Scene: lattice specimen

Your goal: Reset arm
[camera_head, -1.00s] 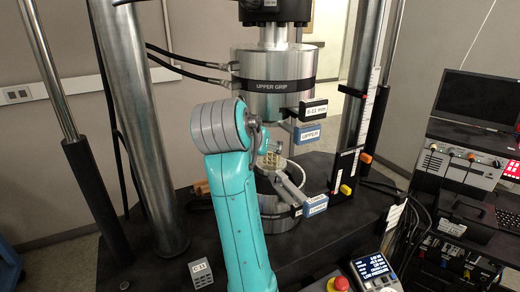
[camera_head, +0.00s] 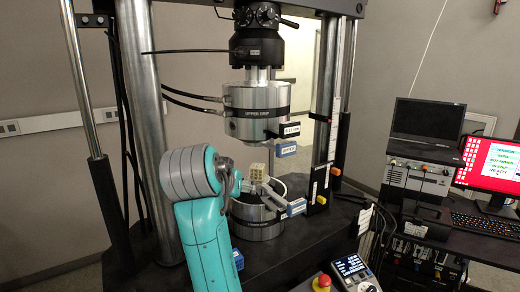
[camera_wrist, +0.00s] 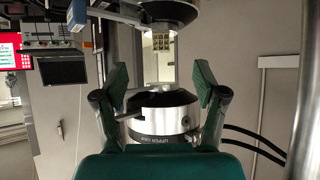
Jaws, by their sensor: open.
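The lattice specimen (camera_head: 256,171) is a small pale block standing on the lower grip (camera_head: 257,226) of the test frame, below the upper grip (camera_head: 257,104). A clear gap separates its top from the upper grip. The inverted wrist view also shows the specimen (camera_wrist: 161,41) near the top, with the upper grip (camera_wrist: 160,122) at the bottom. My gripper (camera_wrist: 161,80) is open there, its two green-padded fingers spread wide with nothing between them; the specimen lies beyond them.
Thick steel columns (camera_head: 143,120) flank the grips. Blue-tagged handles (camera_head: 296,207) stick out at right. A handheld controller (camera_head: 352,270) and red stop button (camera_head: 322,282) stand at the front. A desk with a dark screen (camera_head: 428,132) and red monitor (camera_head: 487,163) is at right.

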